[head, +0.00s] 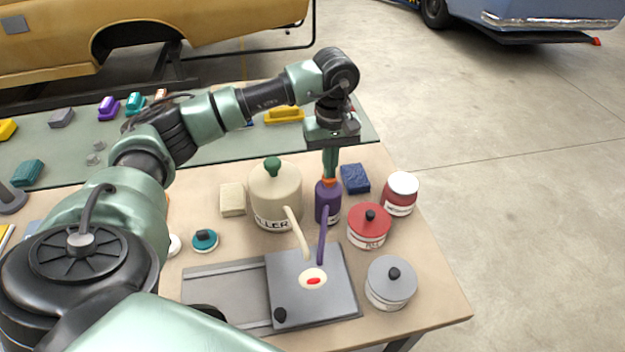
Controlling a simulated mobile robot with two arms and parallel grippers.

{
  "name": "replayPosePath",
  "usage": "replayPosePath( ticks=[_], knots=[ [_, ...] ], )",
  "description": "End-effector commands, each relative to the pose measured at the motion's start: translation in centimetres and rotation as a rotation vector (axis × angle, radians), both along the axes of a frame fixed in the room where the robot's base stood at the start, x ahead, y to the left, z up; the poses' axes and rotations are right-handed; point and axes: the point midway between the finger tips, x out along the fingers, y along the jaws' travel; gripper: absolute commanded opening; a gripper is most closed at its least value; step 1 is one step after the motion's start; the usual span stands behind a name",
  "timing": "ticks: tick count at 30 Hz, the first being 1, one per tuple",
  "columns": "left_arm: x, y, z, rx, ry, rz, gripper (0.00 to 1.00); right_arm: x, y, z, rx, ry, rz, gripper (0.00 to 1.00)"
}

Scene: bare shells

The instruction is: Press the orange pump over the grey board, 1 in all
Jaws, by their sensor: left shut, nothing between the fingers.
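The pump is a purple bottle (327,208) with an orange top (329,182) and a long purple spout (322,237). The spout reaches over the grey board (340,280), which carries a cream patch with a red dab (313,281). My left gripper (329,176) points straight down over the bottle, shut and empty. Its fingertips are at the orange top and seem to touch it; they hide part of it. My right gripper is not in view.
A cream FILLER canister (275,190) with a green knob and its own spout stands left of the bottle. A red-lidded pot (369,228), a grey-lidded pot (391,281), a red jar (400,192) and a blue block (355,179) stand right. The table's right edge is near.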

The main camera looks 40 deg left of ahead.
Motion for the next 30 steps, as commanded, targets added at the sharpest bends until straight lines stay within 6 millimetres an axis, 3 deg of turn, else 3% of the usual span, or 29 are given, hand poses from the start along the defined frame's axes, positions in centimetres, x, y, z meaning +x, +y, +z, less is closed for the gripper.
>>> replayPosePath(
  ticks=[11, 30],
  knots=[
    [-0.2, 0.0, -0.6, 0.001, 0.009, -0.001, 0.00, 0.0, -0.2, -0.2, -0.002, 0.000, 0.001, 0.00],
    [-0.1, 0.0, 2.7, 0.000, 0.005, -0.001, 0.00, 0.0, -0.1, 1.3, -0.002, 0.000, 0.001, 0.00]
  ],
)
